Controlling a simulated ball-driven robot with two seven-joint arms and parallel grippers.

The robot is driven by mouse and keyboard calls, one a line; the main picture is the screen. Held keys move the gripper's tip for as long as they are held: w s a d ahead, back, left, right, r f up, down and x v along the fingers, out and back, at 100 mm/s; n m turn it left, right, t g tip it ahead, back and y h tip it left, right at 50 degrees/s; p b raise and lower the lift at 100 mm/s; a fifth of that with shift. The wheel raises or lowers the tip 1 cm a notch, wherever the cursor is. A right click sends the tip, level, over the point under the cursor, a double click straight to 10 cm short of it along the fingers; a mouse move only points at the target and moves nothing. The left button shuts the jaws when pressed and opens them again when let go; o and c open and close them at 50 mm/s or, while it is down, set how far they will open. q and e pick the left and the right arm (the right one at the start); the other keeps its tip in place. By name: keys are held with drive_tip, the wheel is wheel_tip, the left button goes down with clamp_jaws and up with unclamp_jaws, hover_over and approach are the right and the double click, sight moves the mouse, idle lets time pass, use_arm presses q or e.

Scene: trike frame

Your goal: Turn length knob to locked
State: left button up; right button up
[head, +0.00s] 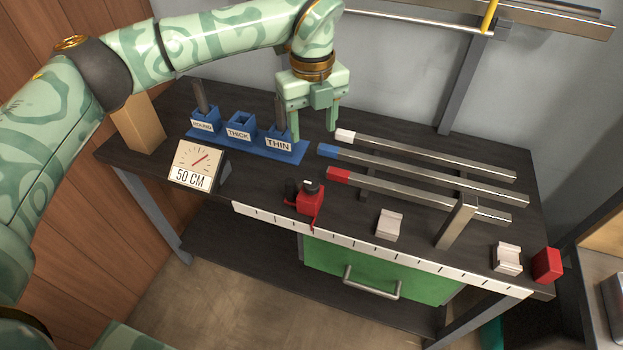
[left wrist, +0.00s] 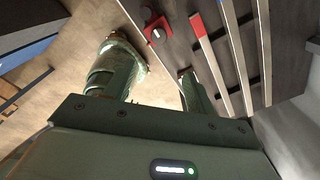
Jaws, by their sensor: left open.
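A red block (head: 309,203) with dark round parts on its top and left side sits at the front edge of the dark workbench (head: 262,187), over the white ruler strip. It looks like the length knob's stop; whether it is locked I cannot tell. The same red block with its black knob (left wrist: 155,27) shows at the top of the left wrist view. My left gripper (head: 313,132) is open and empty, pointing down above the bench, behind the red block and apart from it. Its fingers (left wrist: 155,75) are spread in the left wrist view. My right gripper is not in view.
A gauge reading 50 CM (head: 198,165) stands left of the red block. A blue holder (head: 240,130) stands behind it. Several metal bars (head: 430,175) with coloured ends lie to the right. Pale blocks (head: 389,225), an upright metal piece (head: 456,222) and a red block line the front right.

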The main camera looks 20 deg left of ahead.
sight(311, 184)
use_arm(q)
wheel_tip(311, 184, down, 16)
drive_tip(key=b, duration=0.3)
drive_tip(key=shift+a+b, duration=0.15)
drive_tip(key=shift+b, duration=0.25)
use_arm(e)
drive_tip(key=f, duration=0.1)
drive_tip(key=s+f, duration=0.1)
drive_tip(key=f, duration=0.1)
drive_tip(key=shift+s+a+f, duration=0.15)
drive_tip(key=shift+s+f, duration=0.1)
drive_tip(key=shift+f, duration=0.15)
use_arm(q)
drive_tip(key=c, duration=1)
